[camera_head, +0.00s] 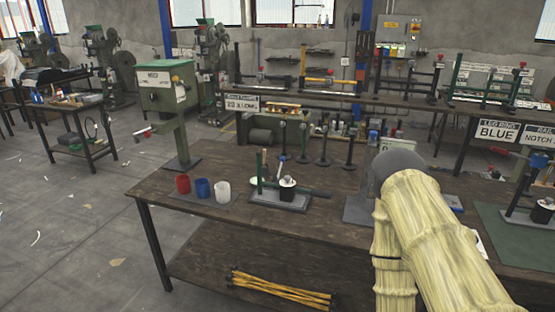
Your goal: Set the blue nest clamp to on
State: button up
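A toggle-clamp fixture (279,201) stands on the wooden bench, with a green post, a white-topped black cylinder and a dark lever lying out to the right. A second fixture (541,207) stands at the right edge, partly cut off, with a tilted dark lever. A sign reading BLUE (496,131) stands behind at the right. I cannot tell which fixture is the blue nest clamp, or its setting. A bluish edge (455,203) shows just right of my arm, mostly hidden. My pale-yellow sleeved arm covers the lower right; my gripper is not visible.
Red (183,184), blue (203,188) and white (222,192) cups stand left on the bench (330,235). A green press (168,90) stands at the back left. Several dark posts stand behind the left fixture. Yellow rods (282,289) lie on the lower shelf.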

aim_at(276, 176)
jog(key=u, duration=0.6)
jog(key=i, duration=0.75)
jog(key=u, duration=0.5)
jog(key=i, duration=0.7)
jog(key=z, duration=0.9)
jog(key=i, duration=0.8)
jog(key=z, duration=2.5)
jog(key=k, duration=0.95)
jog(key=u, duration=1.2)
